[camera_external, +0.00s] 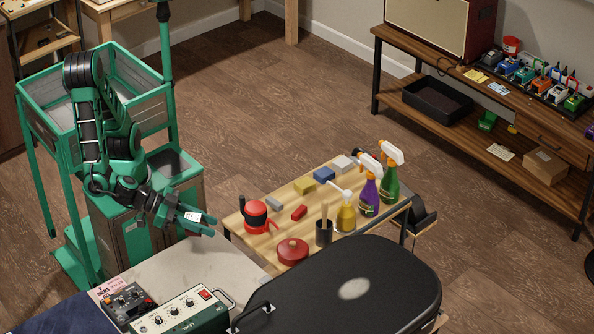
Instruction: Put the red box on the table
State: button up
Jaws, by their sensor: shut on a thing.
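My gripper (208,224) is at the end of the green arm, left of the wooden table (268,232) and above the floor and bench gap. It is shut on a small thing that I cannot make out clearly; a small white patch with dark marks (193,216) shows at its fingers. A small red box (299,212) lies on the wooden table, apart from my gripper. Most of what is between the fingers is hidden or too small to tell.
The table also holds a red kettle (256,216), a round red tin (292,251), a dark cup (324,232), spray bottles (369,196) and small blocks (324,175). A black case (350,290) and a pedal amplifier (180,314) stand in front.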

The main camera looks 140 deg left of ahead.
jog(key=w+d+f, duration=0.1)
jog(key=d+f, duration=0.2)
jog(key=w+d+f, duration=0.1)
jog(key=d+f, duration=0.2)
jog(key=d, duration=0.1)
jog(key=w+d+f, duration=0.2)
jog(key=d+f, duration=0.1)
jog(key=d, duration=0.1)
jog(key=shift+f, duration=1.9)
jog(key=shift+f, duration=0.1)
jog(key=o, duration=1.1)
